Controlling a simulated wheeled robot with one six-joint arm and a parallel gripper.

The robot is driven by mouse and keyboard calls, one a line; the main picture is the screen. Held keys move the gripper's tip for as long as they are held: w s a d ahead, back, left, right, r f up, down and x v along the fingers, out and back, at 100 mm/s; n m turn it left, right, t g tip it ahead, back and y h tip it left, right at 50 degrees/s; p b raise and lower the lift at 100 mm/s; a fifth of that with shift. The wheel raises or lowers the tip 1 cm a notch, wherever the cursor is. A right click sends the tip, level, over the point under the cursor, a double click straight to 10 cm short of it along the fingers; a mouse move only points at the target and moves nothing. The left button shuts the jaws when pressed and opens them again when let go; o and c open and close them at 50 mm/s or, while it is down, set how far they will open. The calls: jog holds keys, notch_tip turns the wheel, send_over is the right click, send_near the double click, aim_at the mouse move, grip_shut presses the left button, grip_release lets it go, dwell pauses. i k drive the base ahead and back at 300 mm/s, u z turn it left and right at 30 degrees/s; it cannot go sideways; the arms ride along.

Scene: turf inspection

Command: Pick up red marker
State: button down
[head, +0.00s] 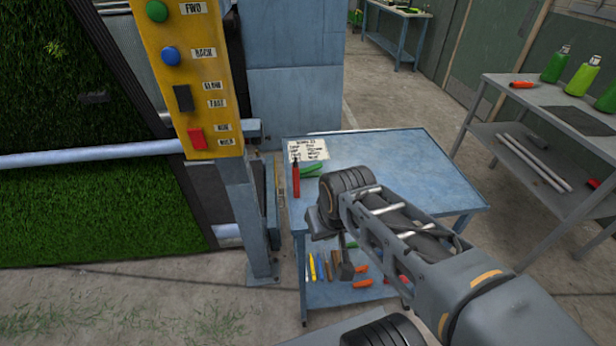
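A red marker (296,181) shows near the left edge of the blue table (420,165). It looks upright in the picture, with a dark tip at its top; I cannot tell whether it stands or lies. Green items (312,170) lie just right of it, and a paper with writing (307,149) is behind it. My gripper (320,226) is close to the table's front left, right of and nearer than the marker, with a gap between them in the picture. My own wrist hides most of it, and its fingers cannot be made out.
A yellow control panel (192,80) on a blue post (245,215) stands left of the table. The lower shelf (335,295) holds several tools. A grey bench (510,90) with green bottles (582,80) is at right. Green turf (90,210) hangs at left. The table's right half is clear.

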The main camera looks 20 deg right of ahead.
aim_at(295, 167)
jog(key=u, duration=2.45)
jog(key=i, duration=1.55)
jog(key=z, duration=3.65)
